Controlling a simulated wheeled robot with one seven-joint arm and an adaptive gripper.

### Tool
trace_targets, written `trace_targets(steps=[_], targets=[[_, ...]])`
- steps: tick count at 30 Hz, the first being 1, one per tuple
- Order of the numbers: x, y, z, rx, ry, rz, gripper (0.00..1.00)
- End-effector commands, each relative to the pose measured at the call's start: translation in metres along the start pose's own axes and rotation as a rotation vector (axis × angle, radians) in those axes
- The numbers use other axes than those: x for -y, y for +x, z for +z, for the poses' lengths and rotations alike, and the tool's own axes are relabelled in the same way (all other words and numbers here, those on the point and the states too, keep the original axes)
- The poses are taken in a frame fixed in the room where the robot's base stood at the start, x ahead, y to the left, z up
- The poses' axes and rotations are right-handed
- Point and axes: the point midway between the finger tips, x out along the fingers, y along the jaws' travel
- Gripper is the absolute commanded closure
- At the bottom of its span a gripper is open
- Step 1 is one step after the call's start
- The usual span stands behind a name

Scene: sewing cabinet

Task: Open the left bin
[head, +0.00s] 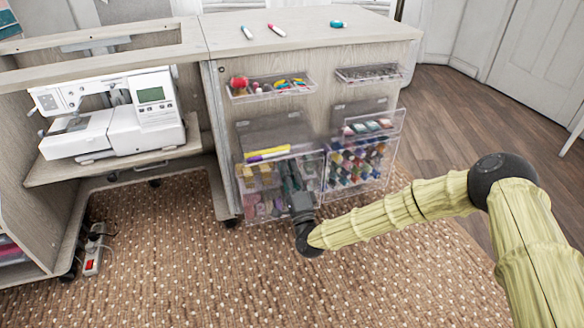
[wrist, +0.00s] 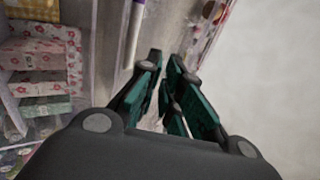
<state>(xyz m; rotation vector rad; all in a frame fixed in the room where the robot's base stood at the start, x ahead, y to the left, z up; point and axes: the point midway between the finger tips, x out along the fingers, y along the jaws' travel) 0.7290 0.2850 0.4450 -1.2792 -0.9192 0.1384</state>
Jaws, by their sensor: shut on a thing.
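The left bin (head: 255,206) is a clear bin low on the cabinet door, holding folded patterned fabrics (head: 265,184). A yellow and purple item (head: 267,155) shows along its top. My gripper (head: 291,172) is at the right part of this bin's front, reaching up from below. In the wrist view my gripper (wrist: 172,72) has its dark green fingers close together, shut on the bin's clear wall. The wall between the fingers is hard to make out. Fabric stacks (wrist: 42,65) and a purple pen-like item (wrist: 135,25) show on the left there. How far the bin stands out is unclear.
A clear bin of thread spools (head: 352,168) sits right beside it. Small clear trays (head: 270,88) hang above. A sewing machine (head: 110,115) stands at left, and a power strip (head: 94,252) lies on the carpet. The carpet (head: 200,285) in front is clear.

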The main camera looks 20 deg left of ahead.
Motion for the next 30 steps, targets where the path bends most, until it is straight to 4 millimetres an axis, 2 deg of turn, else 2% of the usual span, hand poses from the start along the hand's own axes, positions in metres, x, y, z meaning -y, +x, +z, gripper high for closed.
trace_targets(steps=[22,24,26,30], targets=[[-0.0036,-0.0024,-0.0002,-0.001,0.001,0.001,1.00],[-0.0036,-0.0024,-0.0002,-0.001,0.001,0.001,0.82],[-0.0035,-0.0024,-0.0001,-0.001,0.001,0.001,0.71],[-0.0034,-0.0023,0.0003,0.000,0.001,0.001,0.70]])
